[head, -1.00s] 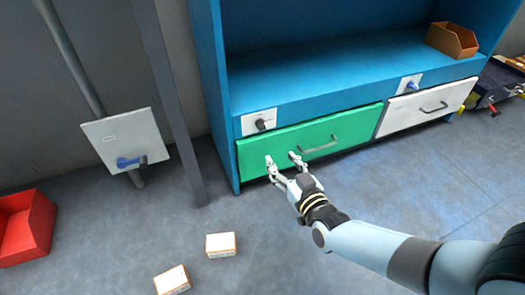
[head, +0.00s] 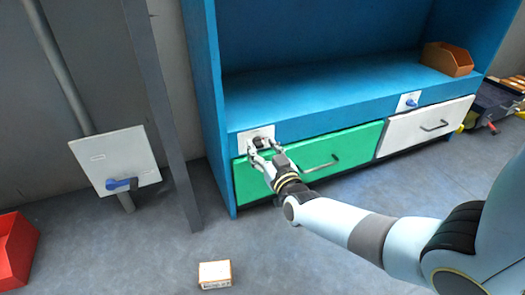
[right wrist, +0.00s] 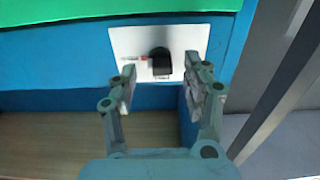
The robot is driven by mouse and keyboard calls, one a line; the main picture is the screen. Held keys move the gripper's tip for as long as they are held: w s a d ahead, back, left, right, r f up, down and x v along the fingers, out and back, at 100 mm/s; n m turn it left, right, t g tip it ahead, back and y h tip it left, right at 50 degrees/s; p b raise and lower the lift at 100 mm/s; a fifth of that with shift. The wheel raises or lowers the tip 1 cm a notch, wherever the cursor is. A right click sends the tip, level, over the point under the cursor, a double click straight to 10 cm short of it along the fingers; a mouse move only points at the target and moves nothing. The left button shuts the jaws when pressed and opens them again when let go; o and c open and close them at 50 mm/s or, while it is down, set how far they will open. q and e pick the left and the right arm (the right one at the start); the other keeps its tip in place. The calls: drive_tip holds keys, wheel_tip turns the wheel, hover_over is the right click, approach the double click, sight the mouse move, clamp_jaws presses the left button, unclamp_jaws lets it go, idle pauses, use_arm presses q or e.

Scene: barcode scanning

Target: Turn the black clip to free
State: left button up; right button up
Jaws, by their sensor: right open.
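The black clip (right wrist: 160,62) sits on a white plate (right wrist: 198,36) on the blue cabinet front, above the green drawer. In the right wrist view it lies between and just beyond the two open fingers of my right gripper (right wrist: 162,88). In the head view the right gripper (head: 263,147) is at the plate (head: 243,136), with its fingers on either side of the clip, which is mostly hidden there. I cannot tell whether the fingers touch the clip. Small red and dark marks show beside the clip on the plate. My left gripper is not in view.
A white drawer (head: 400,137) and a blue clip (head: 411,102) are to the right. A wall panel with a blue lever (head: 122,185) stands left. A small box (head: 215,274) and red bin (head: 12,250) are on the floor.

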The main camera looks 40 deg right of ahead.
drive_tip(key=shift+w, duration=0.15)
clamp_jaws()
